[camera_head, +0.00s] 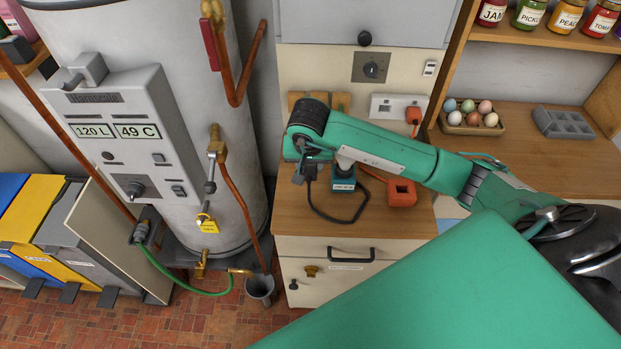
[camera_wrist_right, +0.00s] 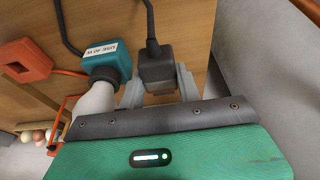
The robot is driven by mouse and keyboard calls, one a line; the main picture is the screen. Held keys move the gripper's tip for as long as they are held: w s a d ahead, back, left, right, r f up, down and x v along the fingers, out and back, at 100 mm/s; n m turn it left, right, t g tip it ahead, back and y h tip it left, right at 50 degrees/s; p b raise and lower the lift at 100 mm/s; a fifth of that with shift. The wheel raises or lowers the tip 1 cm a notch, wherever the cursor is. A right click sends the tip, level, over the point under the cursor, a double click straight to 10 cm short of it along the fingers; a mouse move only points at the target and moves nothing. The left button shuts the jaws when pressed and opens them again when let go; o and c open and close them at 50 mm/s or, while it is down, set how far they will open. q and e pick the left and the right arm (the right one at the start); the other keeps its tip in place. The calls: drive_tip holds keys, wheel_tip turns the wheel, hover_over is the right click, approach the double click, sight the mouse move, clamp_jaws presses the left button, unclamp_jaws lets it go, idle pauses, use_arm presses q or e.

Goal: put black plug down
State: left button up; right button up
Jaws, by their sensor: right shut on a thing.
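The black plug (camera_wrist_right: 157,68) is between the grey fingers of my right gripper (camera_wrist_right: 160,88) in the right wrist view, with its black cord running up from it. In the head view the right gripper (camera_head: 304,172) is over the left part of the wooden counter, with the plug (camera_head: 312,171) at its fingertips. The cord loops over the counter to the right. The gripper is shut on the plug. Whether the plug touches the counter I cannot tell. My left gripper is not in view.
Close beside the plug stands a teal block (camera_head: 343,184) with a white part; it also shows in the wrist view (camera_wrist_right: 106,62). An orange block (camera_head: 401,192) with an orange cord lies to the right. The wooden counter (camera_head: 300,222) has bare room in front. A water heater (camera_head: 195,100) stands left.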

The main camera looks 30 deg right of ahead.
hover_over(310, 189)
drive_tip(key=f, duration=0.4)
drive_tip(key=shift+s+a+p, duration=0.25)
drive_tip(key=shift+s+p, duration=0.1)
drive_tip(key=shift+s, duration=0.05)
wheel_tip(310, 189, down, 3)
drive_tip(key=shift+f+p, duration=0.1)
drive_tip(key=shift+p, duration=0.35)
drive_tip(key=shift+f, duration=0.25)
drive_tip(key=shift+f, duration=0.1)
drive_tip(key=shift+f+b, duration=0.15)
drive_tip(key=shift+b, duration=0.15)
drive_tip(key=o, duration=1)
